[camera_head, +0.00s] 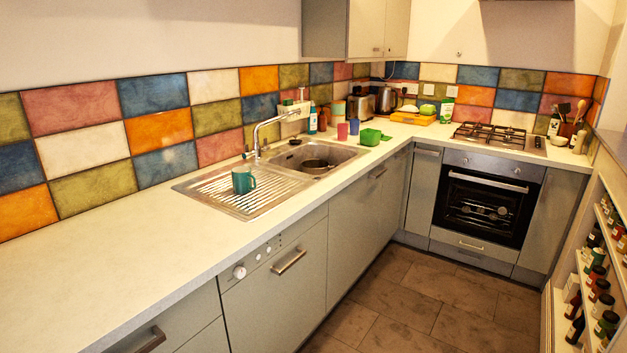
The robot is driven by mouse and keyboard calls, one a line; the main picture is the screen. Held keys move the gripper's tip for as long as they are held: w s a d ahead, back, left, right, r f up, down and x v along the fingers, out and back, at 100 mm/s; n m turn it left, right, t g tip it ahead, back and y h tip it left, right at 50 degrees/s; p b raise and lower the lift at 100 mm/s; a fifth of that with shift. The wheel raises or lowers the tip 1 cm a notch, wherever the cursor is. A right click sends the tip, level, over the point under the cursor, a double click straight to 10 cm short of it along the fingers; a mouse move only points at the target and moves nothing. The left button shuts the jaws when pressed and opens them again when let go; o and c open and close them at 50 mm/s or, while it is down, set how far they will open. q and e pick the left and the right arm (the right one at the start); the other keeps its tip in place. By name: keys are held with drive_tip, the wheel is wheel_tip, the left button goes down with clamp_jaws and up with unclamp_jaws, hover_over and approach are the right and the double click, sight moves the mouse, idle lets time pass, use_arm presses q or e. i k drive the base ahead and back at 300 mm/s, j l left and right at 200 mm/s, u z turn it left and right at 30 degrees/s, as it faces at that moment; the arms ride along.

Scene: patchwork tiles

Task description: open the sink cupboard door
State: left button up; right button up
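The sink cupboard door (352,225) is a plain grey panel below the counter, under the steel sink (345,153). It looks shut, flush with the panels beside it. A small metal bar handle (377,172) sits near its top edge, toward the right. Neither my left nor my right gripper is in view, so their state does not show.
A dishwasher-like front (275,290) with a knob and bar handle stands left of the door. The oven (486,197) is at the back right. A bottle rack (597,285) lines the right side. The tiled floor (420,300) between is clear.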

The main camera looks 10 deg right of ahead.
sight(354, 214)
drive_tip(key=i+l+z, duration=0.25)
drive_tip(key=i+z, duration=0.55)
drive_tip(key=i, duration=0.15)
drive_tip(key=i+z, duration=0.45)
